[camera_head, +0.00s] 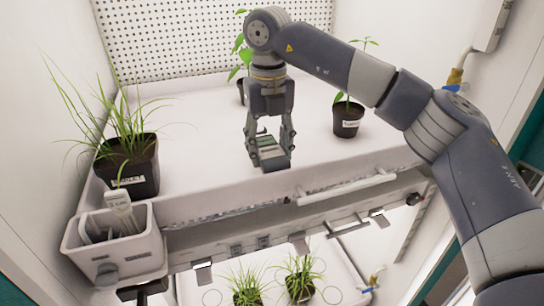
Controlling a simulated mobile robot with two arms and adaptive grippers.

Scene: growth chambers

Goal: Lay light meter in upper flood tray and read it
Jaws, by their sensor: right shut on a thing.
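My right gripper (270,158) reaches in from the right and points down over the front middle of the upper flood tray (203,130). It is shut on a small dark thing with a greenish-grey face, which looks like the light meter (267,145). The fingers hide part of it, and I cannot read any display. I cannot tell whether it touches the tray floor. The white tray holds potted plants and has open floor around the gripper. My left gripper is not in view.
A grassy plant in a black pot (128,168) stands at the tray's left. Another pot (347,119) stands right of the gripper, and one is partly hidden behind the arm. A white caddy (112,252) with white labels hangs at front left. A lower tray (330,262) holds grassy pots.

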